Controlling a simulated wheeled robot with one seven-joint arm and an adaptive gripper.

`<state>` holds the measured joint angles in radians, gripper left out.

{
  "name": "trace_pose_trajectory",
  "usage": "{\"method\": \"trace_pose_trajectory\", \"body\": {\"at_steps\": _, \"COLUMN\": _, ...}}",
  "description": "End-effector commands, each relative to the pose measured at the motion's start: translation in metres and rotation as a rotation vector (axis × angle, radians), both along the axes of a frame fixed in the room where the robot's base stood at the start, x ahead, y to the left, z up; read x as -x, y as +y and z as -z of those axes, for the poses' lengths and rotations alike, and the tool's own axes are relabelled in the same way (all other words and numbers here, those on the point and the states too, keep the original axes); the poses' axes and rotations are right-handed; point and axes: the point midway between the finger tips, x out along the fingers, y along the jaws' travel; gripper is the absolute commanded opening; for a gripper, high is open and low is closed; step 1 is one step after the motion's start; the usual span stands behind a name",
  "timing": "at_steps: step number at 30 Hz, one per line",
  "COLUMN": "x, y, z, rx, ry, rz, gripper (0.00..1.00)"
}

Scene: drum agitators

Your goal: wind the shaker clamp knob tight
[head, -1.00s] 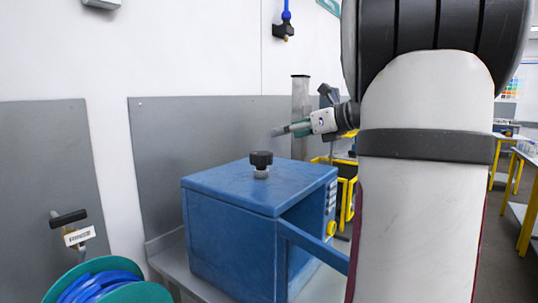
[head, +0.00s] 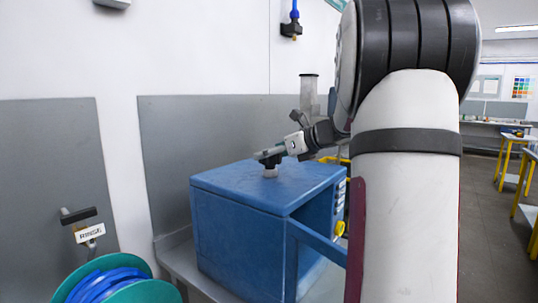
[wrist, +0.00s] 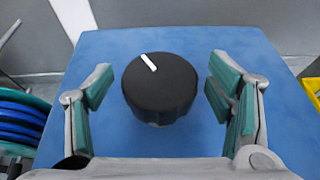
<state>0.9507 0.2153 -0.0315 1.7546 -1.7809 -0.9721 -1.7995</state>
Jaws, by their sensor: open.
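The clamp knob (wrist: 160,88) is a round black knob with a white pointer line, standing on top of the blue shaker box (wrist: 205,43). In the wrist view the line points up and slightly left. My gripper (wrist: 158,87) is open, with one green-padded finger on each side of the knob and a visible gap on both sides. In the head view my gripper (head: 263,156) is at the knob on the box top (head: 225,183) and covers most of it. The pale stem (head: 270,173) shows below the knob.
A teal reel with blue hose (head: 112,284) stands at lower left, near a black-handled valve (head: 78,215) with a tag. A grey panel (head: 190,130) is behind the box. A clear cylinder (head: 309,92) stands behind my gripper. Yellow-framed tables (head: 512,165) are at far right.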

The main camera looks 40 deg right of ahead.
Motion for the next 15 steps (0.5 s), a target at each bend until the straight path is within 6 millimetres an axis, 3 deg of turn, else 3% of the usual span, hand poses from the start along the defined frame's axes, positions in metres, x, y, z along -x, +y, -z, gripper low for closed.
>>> {"method": "trace_pose_trajectory", "body": {"at_steps": 13, "x": -0.0115, "y": 0.0009, "z": 0.0047, "rx": 0.000, "ry": 0.000, "rz": 0.001, "gripper": 0.74}}
{"method": "trace_pose_trajectory", "body": {"at_steps": 14, "x": -0.0115, "y": 0.0009, "z": 0.0047, "rx": 0.000, "ry": 0.000, "rz": 0.001, "gripper": 0.72}}
{"method": "trace_pose_trajectory", "body": {"at_steps": 15, "x": -0.0115, "y": 0.0009, "z": 0.0047, "rx": 0.000, "ry": 0.000, "rz": 0.001, "gripper": 0.63}}
